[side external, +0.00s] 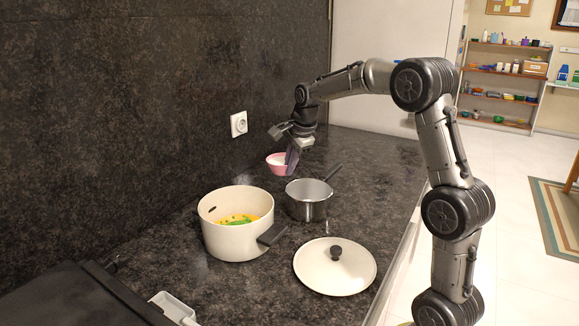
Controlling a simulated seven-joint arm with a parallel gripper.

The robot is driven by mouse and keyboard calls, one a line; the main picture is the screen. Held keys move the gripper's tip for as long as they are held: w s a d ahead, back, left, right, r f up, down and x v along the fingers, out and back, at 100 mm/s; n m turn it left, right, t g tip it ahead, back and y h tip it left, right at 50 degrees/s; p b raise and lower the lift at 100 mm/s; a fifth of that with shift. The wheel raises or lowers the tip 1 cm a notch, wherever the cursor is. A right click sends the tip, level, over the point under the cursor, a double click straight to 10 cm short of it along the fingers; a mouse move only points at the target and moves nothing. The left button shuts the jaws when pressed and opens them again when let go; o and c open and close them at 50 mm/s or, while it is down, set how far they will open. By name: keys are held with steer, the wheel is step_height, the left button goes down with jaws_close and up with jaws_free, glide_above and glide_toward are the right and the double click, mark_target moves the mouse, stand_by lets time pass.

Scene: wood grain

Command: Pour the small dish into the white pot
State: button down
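The small dish is a pink bowl (275,167) with a pale inside, at the back of the dark counter near the wall. My gripper (291,160) points down at the bowl's right side, and its finger overlaps the rim in this view. I cannot tell whether the fingers are closed on the rim, or whether the bowl rests on the counter or is slightly raised. The white pot (228,241) stands upright and uncovered, nearer the camera and left of the bowl. Yellow and green food (236,219) shows inside it. A dark handle (272,235) sticks out to its right.
A steel saucepan (308,208) stands right of the white pot, its handle pointing back right. A white lid (335,277) with a dark knob lies in front. A dark appliance (75,298) and a small white container (172,307) are at front left. A wall socket (239,124) is behind.

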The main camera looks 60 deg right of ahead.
steer(key=shift+r, duration=0.15)
steer(key=shift+r, duration=1.4)
